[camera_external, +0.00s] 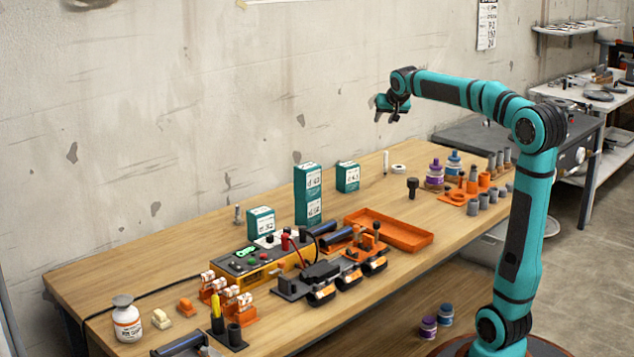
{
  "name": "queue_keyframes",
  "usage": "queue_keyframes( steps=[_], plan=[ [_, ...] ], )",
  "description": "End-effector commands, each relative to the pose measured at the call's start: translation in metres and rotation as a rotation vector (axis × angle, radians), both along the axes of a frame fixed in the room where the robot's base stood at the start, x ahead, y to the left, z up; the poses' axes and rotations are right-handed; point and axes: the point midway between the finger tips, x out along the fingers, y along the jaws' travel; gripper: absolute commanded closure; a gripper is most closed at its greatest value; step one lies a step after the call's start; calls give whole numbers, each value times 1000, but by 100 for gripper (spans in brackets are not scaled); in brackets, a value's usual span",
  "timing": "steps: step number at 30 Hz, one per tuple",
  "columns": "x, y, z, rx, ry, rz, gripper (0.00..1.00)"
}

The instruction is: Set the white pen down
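A slim white upright object, which looks like the white pen (386,163), stands at the back of the wooden table (150,255), beside a white tape roll. My gripper (386,117) is raised well above the table, over that back area and apart from the object. Its dark fingers point downward and are small in this view. I see no pen between them, but I cannot tell how far apart they are.
An orange tray (388,232) lies mid-table. Green boxes (308,195) stand behind it. A yellow control box (257,262) and orange-black clamps (345,277) crowd the front. Paint jars (435,175) and grey pipe fittings (474,207) stand at right. Bare wood shows at the back left.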

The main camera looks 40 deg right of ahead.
Motion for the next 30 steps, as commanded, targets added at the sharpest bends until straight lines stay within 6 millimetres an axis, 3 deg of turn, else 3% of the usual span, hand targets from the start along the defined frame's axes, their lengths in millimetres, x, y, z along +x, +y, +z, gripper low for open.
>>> queue_keyframes(
  steps=[6,15,30],
  plan=[
    [-53,49,28,-55,-131,112,63],
    [-130,106,49,-134,-311,249,63],
    [-265,172,50,-272,-622,425,63]
  ],
)
